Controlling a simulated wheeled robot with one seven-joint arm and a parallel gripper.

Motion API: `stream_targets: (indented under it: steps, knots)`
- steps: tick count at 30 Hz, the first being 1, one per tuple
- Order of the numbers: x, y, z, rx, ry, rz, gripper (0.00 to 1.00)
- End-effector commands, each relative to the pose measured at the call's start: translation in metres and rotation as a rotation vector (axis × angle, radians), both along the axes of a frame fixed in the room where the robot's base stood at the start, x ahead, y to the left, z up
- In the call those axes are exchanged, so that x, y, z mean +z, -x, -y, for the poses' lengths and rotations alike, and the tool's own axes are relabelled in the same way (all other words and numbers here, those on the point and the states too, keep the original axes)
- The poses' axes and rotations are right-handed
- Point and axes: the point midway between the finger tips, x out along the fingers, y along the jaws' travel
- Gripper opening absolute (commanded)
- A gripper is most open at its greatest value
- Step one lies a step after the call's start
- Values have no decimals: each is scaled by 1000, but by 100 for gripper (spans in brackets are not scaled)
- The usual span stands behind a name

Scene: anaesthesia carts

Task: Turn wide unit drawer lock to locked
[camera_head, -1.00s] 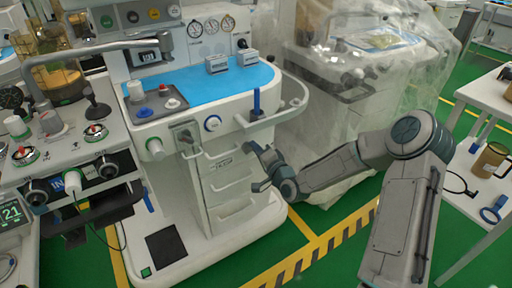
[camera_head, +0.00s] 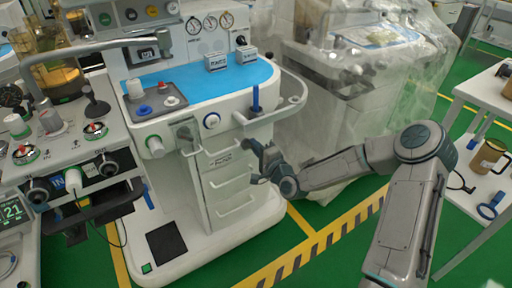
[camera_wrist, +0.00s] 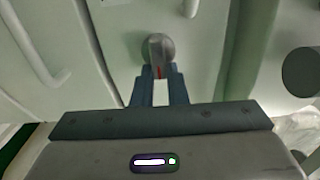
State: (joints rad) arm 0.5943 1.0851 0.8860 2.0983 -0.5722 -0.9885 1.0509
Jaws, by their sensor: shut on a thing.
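The drawer lock (camera_wrist: 158,46) is a round grey knob with a raised grip bar and a small red mark, set on a pale panel in the wrist view. The bar points almost straight down the picture. My gripper (camera_wrist: 160,74) is shut on the lower end of this bar, one dark finger on each side. In the head view, my gripper (camera_head: 254,161) is at the right side of the white unit's drawer stack (camera_head: 230,185). The lock is too small or hidden to make out there.
A pale handle (camera_wrist: 38,48) is at the left in the wrist view, and a dark round part (camera_wrist: 301,72) is at the right. A plastic-covered cart (camera_head: 350,110) stands behind my arm. A white table (camera_head: 485,150) with a brown mug (camera_head: 487,157) is at the right.

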Motion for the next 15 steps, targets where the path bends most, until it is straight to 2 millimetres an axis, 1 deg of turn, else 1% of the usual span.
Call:
stream_targets:
  steps: [4, 5, 6, 7, 15]
  knots:
    - [0, 0, 0, -1, -1, -2, 0]
    - [0, 0, 0, -1, 0, -1, 21]
    - [0, 0, 0, -1, 0, -1, 32]
    - [0, 0, 0, -1, 0, -1, 35]
    - [0, 1, 0, 0, 1, -1, 35]
